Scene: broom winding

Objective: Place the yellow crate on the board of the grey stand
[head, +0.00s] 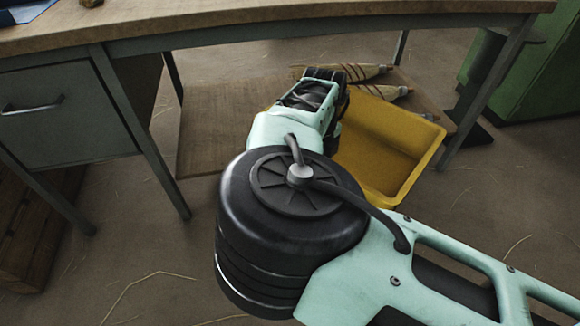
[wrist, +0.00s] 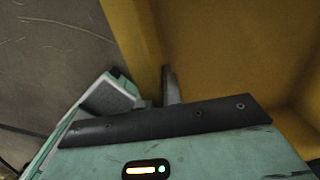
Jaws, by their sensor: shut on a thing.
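The yellow crate (head: 412,133) is open-topped and empty where I can see inside, in the right middle of the head view. My gripper (wrist: 163,90) is shut on the crate's wall, which shows in the wrist view (wrist: 225,65). In the head view my own arm hides the fingers and the crate's left end. A grey-framed table, apparently the grey stand (head: 115,95), has a low brown board (head: 215,125) under its top. The crate overlaps the board's right front part in the picture; I cannot tell whether it touches it.
Several pale, pointed bundles (head: 365,72) lie on the board behind the crate. The stand's legs (head: 485,85) rise on both sides. A grey drawer unit (head: 65,115) hangs at left, a green cabinet (head: 530,75) stands at right. The board's left part is bare.

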